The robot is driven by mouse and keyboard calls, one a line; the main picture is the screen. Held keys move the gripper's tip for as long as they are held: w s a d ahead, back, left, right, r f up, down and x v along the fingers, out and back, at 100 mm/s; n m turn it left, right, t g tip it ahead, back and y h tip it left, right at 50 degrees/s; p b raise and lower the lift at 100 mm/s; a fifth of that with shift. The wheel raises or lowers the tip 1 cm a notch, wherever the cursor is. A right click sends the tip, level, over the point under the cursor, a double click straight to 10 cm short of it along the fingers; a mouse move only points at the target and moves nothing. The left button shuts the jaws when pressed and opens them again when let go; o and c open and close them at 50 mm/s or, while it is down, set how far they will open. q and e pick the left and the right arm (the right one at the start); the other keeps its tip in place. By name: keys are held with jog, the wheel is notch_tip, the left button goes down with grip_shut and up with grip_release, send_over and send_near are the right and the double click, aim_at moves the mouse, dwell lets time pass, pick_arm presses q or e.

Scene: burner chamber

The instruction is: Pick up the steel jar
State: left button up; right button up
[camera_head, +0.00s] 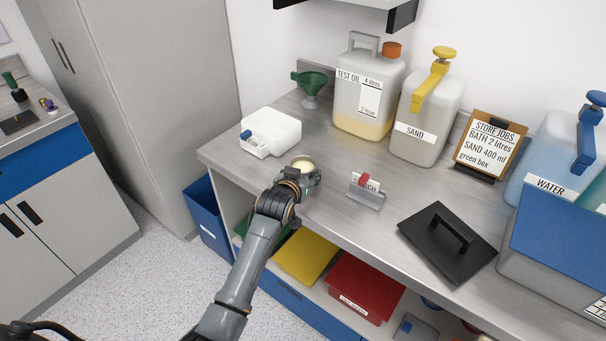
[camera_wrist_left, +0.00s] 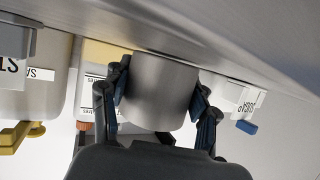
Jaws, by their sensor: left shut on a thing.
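The steel jar (camera_wrist_left: 160,92) is a plain grey cylinder in the left wrist view, between the two fingers of my left gripper (camera_wrist_left: 158,105). The fingers press on its sides. In the head view the jar's round, pale-looking top (camera_head: 303,163) shows just beyond my left gripper (camera_head: 298,179), near the front edge of the counter. The gripper hides most of the jar there. I cannot tell whether the jar's base touches the counter. My right gripper is not in view.
A water container (camera_head: 560,155) stands at right. Coloured boxes sit below.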

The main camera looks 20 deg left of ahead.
aim_at(306, 160)
pick_arm(q)
jog(key=shift+r+b, duration=0.35)
jog(key=shift+r, duration=0.9)
jog(key=shift+s+r, duration=0.1)
jog(key=shift+r, duration=0.3)
jog(key=s+a+r+b, duration=0.1)
jog(key=s+a+r, duration=0.3)
jog(key=s+r, duration=0.5)
jog(key=shift+s+r, duration=0.2)
jog(key=shift+s, duration=1.8)
jog(key=shift+s, duration=0.1)
